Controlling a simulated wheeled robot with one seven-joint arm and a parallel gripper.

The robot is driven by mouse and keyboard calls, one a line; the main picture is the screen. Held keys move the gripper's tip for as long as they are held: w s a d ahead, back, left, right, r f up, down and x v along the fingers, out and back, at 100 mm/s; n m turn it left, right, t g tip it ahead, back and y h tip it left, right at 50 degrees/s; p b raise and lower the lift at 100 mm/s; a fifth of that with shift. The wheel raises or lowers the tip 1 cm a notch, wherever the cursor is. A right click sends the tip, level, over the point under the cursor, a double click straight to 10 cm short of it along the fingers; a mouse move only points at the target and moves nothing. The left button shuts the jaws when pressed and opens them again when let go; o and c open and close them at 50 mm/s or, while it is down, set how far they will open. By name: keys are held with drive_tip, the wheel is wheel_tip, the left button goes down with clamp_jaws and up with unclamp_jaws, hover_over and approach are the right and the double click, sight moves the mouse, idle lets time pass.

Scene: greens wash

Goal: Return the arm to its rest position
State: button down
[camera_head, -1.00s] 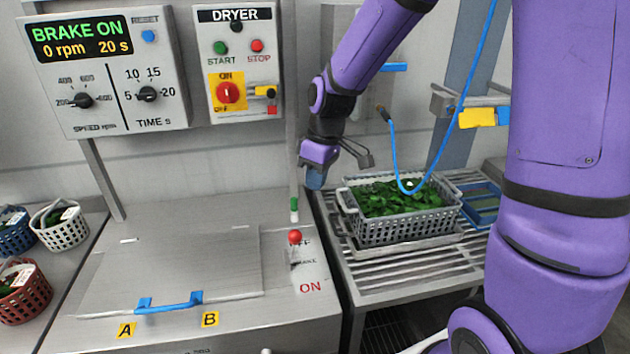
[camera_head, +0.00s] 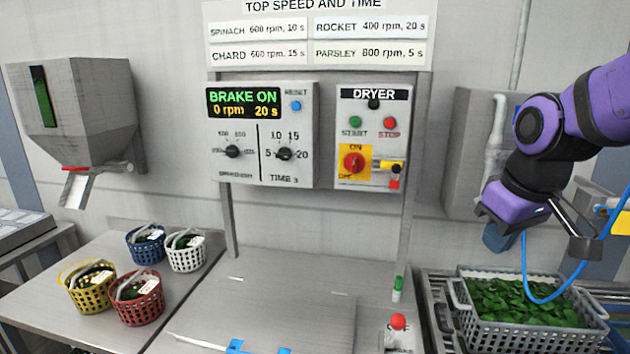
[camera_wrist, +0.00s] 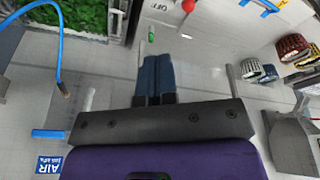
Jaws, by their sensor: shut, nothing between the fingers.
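My gripper (camera_head: 500,238) is at the right of the head view, on the end of my purple arm, raised beside the grey basket of greens. In the wrist view its two blue fingers (camera_wrist: 156,78) are together with nothing between them. The grey basket (camera_head: 530,335) filled with green leaves (camera_head: 520,300) stands on the rack, below and to the right of the gripper. The gripper touches nothing that I can see.
The dryer panel (camera_head: 372,105) and the speed and time panel (camera_head: 262,175) are on the back wall; the display reads BRAKE ON, 0 rpm, 20 s. Small baskets, one of them red (camera_head: 138,305), stand at left. A blue hose (camera_head: 545,298) hangs in front of the grey basket.

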drive_tip(key=s+d+r+m+t, duration=0.2)
drive_tip(key=s+d+r+m, duration=0.1)
drive_tip(key=s, duration=0.8)
drive_tip(key=shift+s+r+m, duration=0.25)
drive_tip(key=shift+r+m, duration=0.25)
drive_tip(key=shift+r, duration=0.35)
